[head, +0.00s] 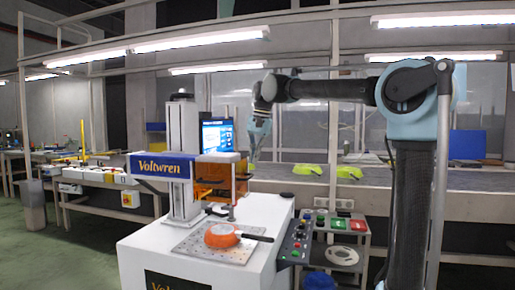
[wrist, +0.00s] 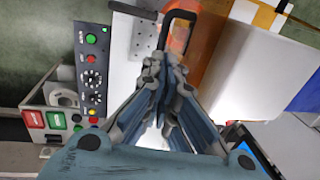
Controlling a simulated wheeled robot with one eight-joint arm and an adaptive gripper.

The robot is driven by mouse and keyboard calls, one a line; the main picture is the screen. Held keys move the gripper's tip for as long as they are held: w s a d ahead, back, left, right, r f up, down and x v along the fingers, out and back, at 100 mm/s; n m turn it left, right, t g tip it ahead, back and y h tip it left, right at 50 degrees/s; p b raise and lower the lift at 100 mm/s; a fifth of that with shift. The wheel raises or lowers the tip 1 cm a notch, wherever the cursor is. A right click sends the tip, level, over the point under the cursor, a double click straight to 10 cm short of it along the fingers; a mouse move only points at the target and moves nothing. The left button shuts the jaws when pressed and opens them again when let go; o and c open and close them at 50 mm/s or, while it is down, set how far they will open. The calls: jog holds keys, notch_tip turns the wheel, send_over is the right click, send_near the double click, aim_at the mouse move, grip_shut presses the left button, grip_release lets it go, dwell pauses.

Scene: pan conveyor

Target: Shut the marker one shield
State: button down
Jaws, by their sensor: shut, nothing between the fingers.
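The marker (head: 183,165) is a white station with a column and a blue-fronted "Voltwren" head. An orange pan (head: 222,236) with a black handle lies on the perforated plate (head: 190,247). My gripper (head: 252,152) hangs above and behind the right side of the station, apart from the pan. In the wrist view, my gripper's fingers (wrist: 160,68) are together and empty. A black bent bar (wrist: 178,18) shows just beyond them; whether they touch is unclear.
A control panel (head: 296,240) with buttons and knobs runs along the station's right edge. A side stand (head: 345,228) with green and red blocks is beside it. A lit monitor (head: 217,135) stands behind. A conveyor (head: 400,178) with green items crosses the back.

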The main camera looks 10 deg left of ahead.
aim_at(252, 175)
jog(key=shift+a+f, duration=0.25)
jog(key=shift+f, duration=0.9)
jog(key=shift+a+f, duration=0.2)
jog(key=shift+f, duration=0.9)
